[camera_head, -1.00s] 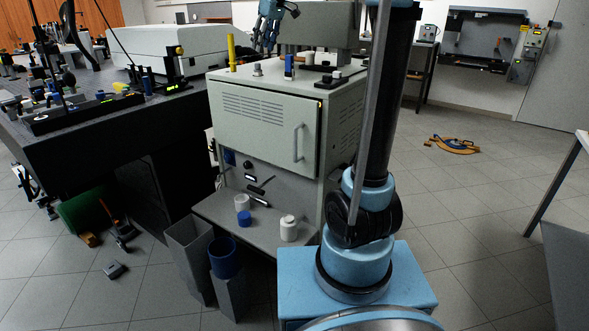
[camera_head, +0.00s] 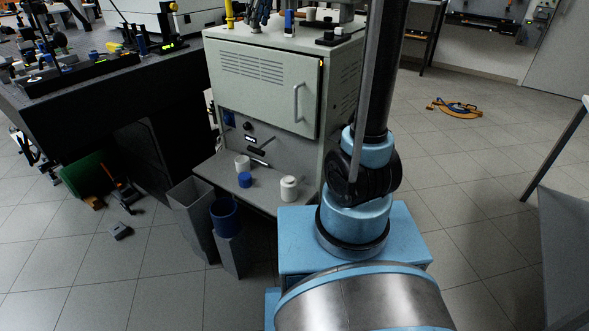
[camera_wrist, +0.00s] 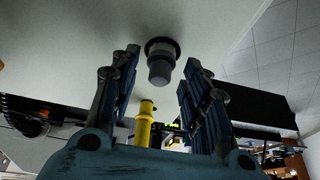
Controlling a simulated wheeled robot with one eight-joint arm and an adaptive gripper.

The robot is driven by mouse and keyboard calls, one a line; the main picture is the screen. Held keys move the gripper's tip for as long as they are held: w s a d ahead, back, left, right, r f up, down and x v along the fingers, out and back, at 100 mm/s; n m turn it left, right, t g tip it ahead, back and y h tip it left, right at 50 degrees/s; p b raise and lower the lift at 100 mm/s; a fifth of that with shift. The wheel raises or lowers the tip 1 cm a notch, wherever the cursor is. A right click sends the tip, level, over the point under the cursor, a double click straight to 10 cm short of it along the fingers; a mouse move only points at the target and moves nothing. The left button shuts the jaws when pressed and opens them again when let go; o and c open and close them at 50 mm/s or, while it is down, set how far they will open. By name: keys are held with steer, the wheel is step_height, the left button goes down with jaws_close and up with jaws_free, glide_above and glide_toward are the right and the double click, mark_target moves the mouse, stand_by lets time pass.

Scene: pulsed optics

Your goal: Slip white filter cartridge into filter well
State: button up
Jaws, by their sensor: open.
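My gripper (camera_wrist: 160,88) is open over the cabinet's top, with nothing between the fingertips that they visibly touch. In the head view its fingers (camera_head: 260,18) show at the top edge, partly cut off. In the wrist view a short grey cylinder with a dark collar (camera_wrist: 160,68) stands on a pale surface between and beyond the fingers. I cannot tell whether it is the filter cartridge or part of the well. White cylinders on the low shelf, a smaller one (camera_head: 242,162) and a capped one (camera_head: 289,189), are other possible cartridges. I cannot single out the filter well.
The grey cabinet (camera_head: 262,85) carries a yellow cylinder (camera_head: 229,14), a blue cylinder (camera_head: 289,22) and dark fittings (camera_head: 330,38). The yellow one is close in the wrist view (camera_wrist: 143,124). A blue cylinder (camera_head: 245,180) is on the shelf. A dark blue bin (camera_head: 225,217) stands below.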

jaws_close()
steer(key=shift+r, duration=1.6)
steer(key=shift+w, duration=0.15)
step_height(320, 180, up, 6)
stand_by(0.4)
